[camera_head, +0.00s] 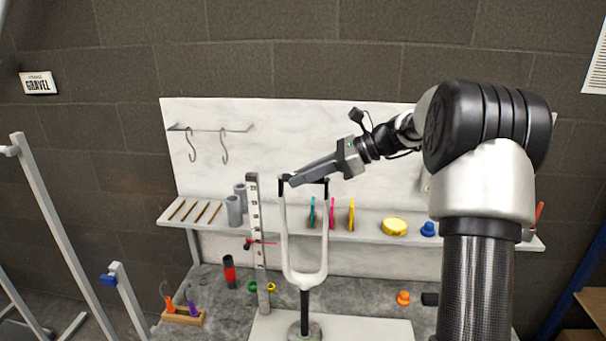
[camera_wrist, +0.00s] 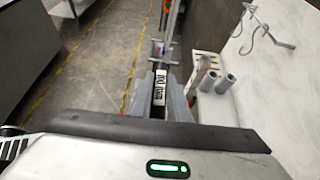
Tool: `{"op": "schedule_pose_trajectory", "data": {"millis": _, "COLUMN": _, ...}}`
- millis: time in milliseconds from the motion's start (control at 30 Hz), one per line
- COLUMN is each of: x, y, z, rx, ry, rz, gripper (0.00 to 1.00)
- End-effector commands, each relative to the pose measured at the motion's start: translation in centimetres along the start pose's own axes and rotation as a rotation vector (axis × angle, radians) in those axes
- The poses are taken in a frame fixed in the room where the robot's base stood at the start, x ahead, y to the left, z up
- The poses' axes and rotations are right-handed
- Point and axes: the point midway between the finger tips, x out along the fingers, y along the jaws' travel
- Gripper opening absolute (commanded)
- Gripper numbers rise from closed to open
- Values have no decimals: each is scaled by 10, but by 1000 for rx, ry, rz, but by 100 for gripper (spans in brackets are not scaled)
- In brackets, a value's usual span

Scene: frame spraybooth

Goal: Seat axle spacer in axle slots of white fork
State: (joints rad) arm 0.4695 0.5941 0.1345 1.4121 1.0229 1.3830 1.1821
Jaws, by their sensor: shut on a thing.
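The white fork (camera_head: 284,235) stands upright on a dark post and round foot, with its two prongs pointing up and dark ends at their tops. My gripper (camera_head: 296,180) reaches in from the right across the top of the fork, its fingertips close to the left prong's tip. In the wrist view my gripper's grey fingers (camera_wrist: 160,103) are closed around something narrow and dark. I take this to be the axle spacer, mostly hidden by the fingers. I cannot tell whether it touches the slots.
A ruler post (camera_head: 256,225) with a red pointer stands close left of the fork. Behind is a shelf (camera_head: 375,237) with grey cylinders (camera_head: 234,211), coloured tools and a yellow piece (camera_head: 395,227). Two hooks (camera_head: 223,148) hang on the white back panel.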

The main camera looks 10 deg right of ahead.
Motion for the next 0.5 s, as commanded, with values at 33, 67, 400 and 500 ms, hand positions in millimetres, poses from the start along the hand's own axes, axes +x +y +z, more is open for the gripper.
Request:
{"op": "schedule_pose_trajectory", "data": {"millis": 33, "x": 1, "y": 0, "z": -1, "rx": 1, "ry": 0, "rz": 0, "gripper": 0}}
{"op": "schedule_pose_trajectory", "data": {"millis": 67, "x": 1, "y": 0, "z": -2, "rx": 1, "ry": 0, "rz": 0, "gripper": 0}}
{"op": "schedule_pose_trajectory", "data": {"millis": 400, "x": 5, "y": 0, "z": -9, "rx": 1, "ry": 0, "rz": 0, "gripper": 0}}
{"op": "schedule_pose_trajectory", "data": {"millis": 500, "x": 5, "y": 0, "z": -9, "rx": 0, "ry": 0, "rz": 0, "gripper": 29}}
